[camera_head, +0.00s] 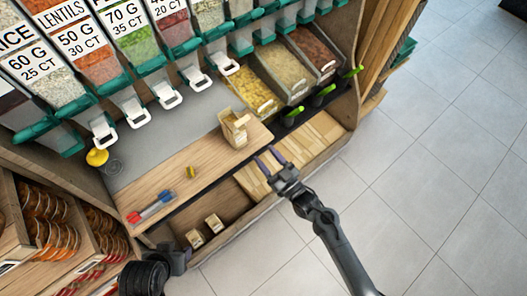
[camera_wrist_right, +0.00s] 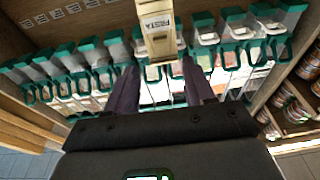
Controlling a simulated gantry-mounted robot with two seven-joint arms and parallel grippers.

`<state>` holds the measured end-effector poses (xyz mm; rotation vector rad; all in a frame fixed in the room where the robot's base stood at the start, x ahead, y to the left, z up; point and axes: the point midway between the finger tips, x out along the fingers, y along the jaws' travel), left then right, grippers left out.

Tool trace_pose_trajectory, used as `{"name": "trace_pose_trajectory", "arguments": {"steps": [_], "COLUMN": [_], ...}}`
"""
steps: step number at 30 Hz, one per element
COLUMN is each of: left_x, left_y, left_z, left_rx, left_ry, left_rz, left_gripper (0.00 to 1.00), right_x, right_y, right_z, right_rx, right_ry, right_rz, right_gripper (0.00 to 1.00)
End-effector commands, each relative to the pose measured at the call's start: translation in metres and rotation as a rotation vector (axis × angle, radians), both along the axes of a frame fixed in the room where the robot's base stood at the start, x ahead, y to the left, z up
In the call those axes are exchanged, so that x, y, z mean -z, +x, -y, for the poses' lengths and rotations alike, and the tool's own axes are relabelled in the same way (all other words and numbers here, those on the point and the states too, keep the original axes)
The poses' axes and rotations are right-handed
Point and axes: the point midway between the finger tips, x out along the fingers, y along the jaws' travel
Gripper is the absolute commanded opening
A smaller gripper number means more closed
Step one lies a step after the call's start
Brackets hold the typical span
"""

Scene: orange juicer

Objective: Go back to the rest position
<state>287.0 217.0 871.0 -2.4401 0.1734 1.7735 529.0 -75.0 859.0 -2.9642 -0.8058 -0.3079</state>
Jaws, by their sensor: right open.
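My right gripper (camera_head: 268,159) is open and empty in the head view, just off the front edge of the wooden counter. A beige paper bag (camera_head: 234,128) stands upright on the counter, a short way beyond its fingertips and apart from them in this view. In the right wrist view the open fingers (camera_wrist_right: 158,72) point toward the labelled bag (camera_wrist_right: 158,30), with a gap between them. My left arm shows as a dark form at the bottom left of the head view. A grey part (camera_head: 177,261) there may be its gripper, but its jaws cannot be made out.
Dispensers (camera_head: 140,45) with teal fittings line the back. Open bins (camera_head: 283,70) with green-handled scoops are at the right. Two small packs (camera_head: 214,223) sit below. The tiled floor (camera_head: 430,150) at right is clear.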

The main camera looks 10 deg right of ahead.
Motion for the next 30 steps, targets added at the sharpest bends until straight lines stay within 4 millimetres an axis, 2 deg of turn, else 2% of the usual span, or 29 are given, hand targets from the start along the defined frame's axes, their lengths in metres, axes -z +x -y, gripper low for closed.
{"name": "trace_pose_trajectory", "arguments": {"steps": [14, 17, 21, 25, 30], "left_x": [0.0, 0.001, 0.0, 0.0, 0.0], "left_y": [0.0, 0.0, 0.0, 0.0, 0.0], "left_z": [-0.003, -0.003, -0.002, -0.001, 0.001], "left_rx": [0.007, 0.007, 0.005, 0.002, -0.001], "left_ry": [0.011, 0.011, 0.008, 0.004, -0.002], "left_rz": [0.0, 0.0, -0.001, 0.0, -0.001], "left_gripper": [0.51, 0.51, 0.51, 0.51, 0.51], "right_x": [0.004, 0.016, 0.04, 0.03, 0.023], "right_y": [-0.003, -0.013, -0.044, -0.072, -0.092], "right_z": [0.0, 0.001, 0.005, 0.018, 0.038], "right_rx": [0.0, 0.0, 0.001, 0.032, 0.091], "right_ry": [0.0, -0.002, -0.008, -0.048, -0.186], "right_rz": [-0.008, -0.032, -0.083, -0.112, -0.288], "right_gripper": [0.53, 0.53, 0.53, 0.53, 0.53]}}
